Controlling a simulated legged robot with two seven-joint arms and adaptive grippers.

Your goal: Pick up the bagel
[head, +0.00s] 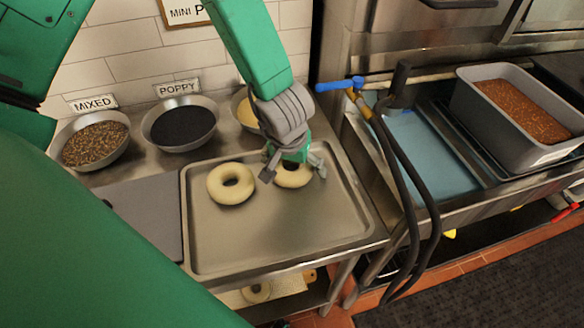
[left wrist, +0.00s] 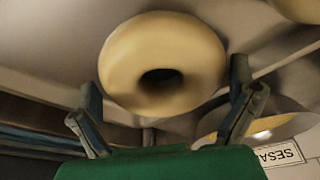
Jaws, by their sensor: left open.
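Two pale bagels lie on a metal tray (head: 280,245) in the head view. The left bagel (head: 231,184) is fully visible. The right bagel (head: 293,177) is partly hidden under my left gripper (head: 293,176). My left gripper is open over the right bagel, with one finger on each side of it. In the left wrist view a bagel (left wrist: 163,64) with its dark hole lies ahead between the two open fingers of the gripper (left wrist: 170,105). I cannot tell whether the fingers touch it. My right gripper is not in view.
Bowls of mixed (head: 96,142) and poppy (head: 182,127) topping stand behind the tray. A third bowl (head: 246,112) is partly hidden by my left arm. Black hoses (head: 401,180) and a grey bin (head: 515,112) are to the right. Another bagel (head: 257,292) shows on a lower shelf.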

